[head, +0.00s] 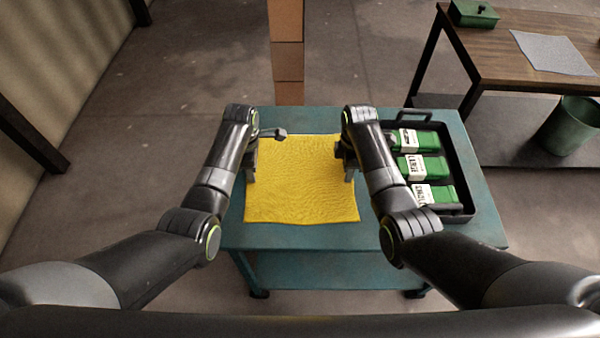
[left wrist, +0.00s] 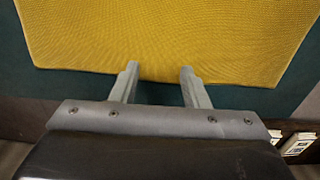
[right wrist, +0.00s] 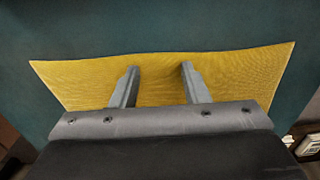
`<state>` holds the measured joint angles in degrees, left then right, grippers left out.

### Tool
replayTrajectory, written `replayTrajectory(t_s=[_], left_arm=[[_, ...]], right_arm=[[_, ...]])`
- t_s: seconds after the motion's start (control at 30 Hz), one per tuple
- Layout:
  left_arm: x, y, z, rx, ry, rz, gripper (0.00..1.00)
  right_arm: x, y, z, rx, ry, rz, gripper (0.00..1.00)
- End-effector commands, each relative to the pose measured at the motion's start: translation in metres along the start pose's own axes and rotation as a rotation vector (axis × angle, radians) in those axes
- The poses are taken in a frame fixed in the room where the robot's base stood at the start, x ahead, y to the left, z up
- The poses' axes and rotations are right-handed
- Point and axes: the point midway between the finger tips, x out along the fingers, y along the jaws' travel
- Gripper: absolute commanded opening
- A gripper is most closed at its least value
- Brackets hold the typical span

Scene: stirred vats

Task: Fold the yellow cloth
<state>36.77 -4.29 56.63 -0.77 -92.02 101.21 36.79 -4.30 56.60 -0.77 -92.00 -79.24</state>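The yellow cloth (head: 300,195) lies spread out flat on the teal table (head: 235,235), its edges slightly wavy. My left gripper (head: 251,172) is over the cloth's left side in the head view. In the left wrist view its two fingers (left wrist: 160,68) are apart at one edge of the cloth (left wrist: 170,35), with nothing seen between them but cloth below. My right gripper (head: 348,174) is over the cloth's right side. In the right wrist view its fingers (right wrist: 157,67) are apart over the cloth (right wrist: 225,72). Whether the fingertips touch the cloth is unclear.
A black tray (head: 462,165) with green, white-labelled boxes (head: 422,167) stands on the table just right of my right gripper. A brown column (head: 287,50) rises beyond the table. A wooden bench (head: 490,60) and a green bin (head: 570,127) are at the far right.

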Motion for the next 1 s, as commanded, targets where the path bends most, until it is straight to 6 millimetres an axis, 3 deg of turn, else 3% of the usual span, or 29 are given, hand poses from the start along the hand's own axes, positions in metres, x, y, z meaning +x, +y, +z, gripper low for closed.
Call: replayTrajectory(t_s=[0.6, 1.0], left_arm=[[0.0007, -0.0007, -0.0002, 0.000, 0.000, -0.002, 0.01], [0.0007, -0.0007, -0.0003, 0.000, 0.000, -0.002, 0.00]], right_arm=[[0.0008, -0.0007, 0.0003, 0.000, 0.000, -0.002, 0.01], [0.0008, -0.0008, 0.0003, 0.000, 0.000, -0.002, 0.00]])
